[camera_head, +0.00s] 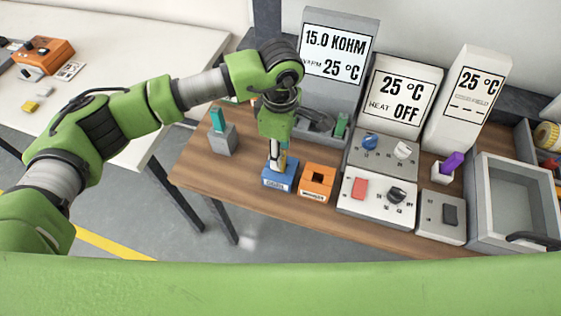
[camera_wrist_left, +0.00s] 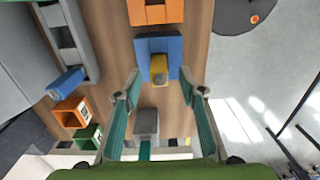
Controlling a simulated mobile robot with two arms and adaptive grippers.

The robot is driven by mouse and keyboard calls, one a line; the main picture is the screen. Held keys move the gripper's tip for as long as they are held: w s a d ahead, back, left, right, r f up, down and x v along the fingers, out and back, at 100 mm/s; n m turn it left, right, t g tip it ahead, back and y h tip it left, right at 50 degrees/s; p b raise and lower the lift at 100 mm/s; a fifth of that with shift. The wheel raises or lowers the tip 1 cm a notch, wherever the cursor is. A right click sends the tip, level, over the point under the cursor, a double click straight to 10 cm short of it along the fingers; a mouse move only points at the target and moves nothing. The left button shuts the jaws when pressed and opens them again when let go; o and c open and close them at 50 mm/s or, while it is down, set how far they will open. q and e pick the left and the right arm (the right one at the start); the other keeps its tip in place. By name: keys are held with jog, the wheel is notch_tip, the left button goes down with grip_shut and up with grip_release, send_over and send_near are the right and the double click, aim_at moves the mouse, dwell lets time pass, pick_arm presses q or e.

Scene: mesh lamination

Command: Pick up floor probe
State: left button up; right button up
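A blue holder block (camera_head: 278,181) with a small label stands near the front edge of the wooden table. A yellow probe with a grey top (camera_wrist_left: 159,76) stands in this holder (camera_wrist_left: 158,46) in the left wrist view. I take it for the floor probe, but the label is not clearly readable. My left gripper (camera_head: 278,161) points down just above the blue holder and hides part of it. In the left wrist view its two teal-padded fingers (camera_wrist_left: 166,92) are apart, with the yellow probe ahead between their tips and nothing held. My right gripper is not in view.
An orange holder (camera_head: 318,181) stands just right of the blue one. A grey block with a teal handle (camera_head: 222,136) stands to the left. Control boxes with a red switch (camera_head: 359,188), displays, a purple-topped probe (camera_head: 452,162) and a grey tray (camera_head: 482,160) fill the right side.

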pick_arm(q)
jog(key=shift+f+p, duration=0.35)
jog(key=shift+f, duration=1.05)
grip_shut()
